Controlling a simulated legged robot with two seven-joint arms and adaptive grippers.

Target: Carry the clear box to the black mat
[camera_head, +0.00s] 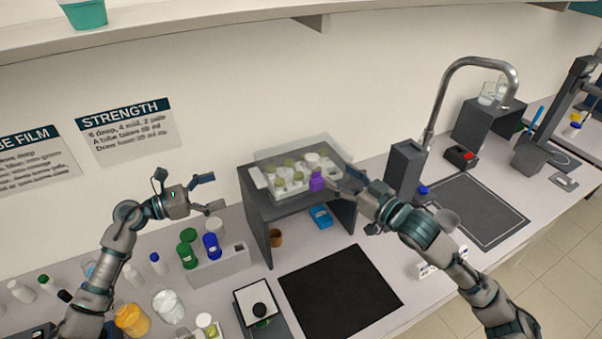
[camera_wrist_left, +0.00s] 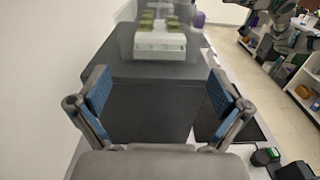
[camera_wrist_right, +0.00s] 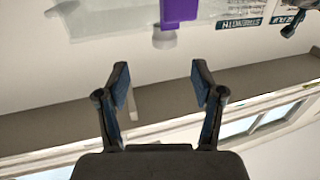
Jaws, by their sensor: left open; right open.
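The clear box (camera_head: 283,152) sits on top of a dark grey stand (camera_head: 272,207), with a white rack and several small olive-topped jars in it. In the left wrist view the box (camera_wrist_left: 160,45) lies straight ahead, beyond the fingers. My left gripper (camera_head: 210,192) is open and empty, to the left of the stand and apart from the box. My right gripper (camera_head: 347,197) is open and empty, close to the box's right end. A purple item (camera_head: 317,180) is at the box's front right. The black mat (camera_head: 338,292) lies bare on the bench in front of the stand.
A grey rack with green and blue capped bottles (camera_head: 211,246) stands left of the stand. A small scale (camera_head: 258,303) is left of the mat. A blue item (camera_head: 320,216) and a brown cup (camera_head: 275,238) are under the stand. A tap (camera_head: 440,92) rises at right.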

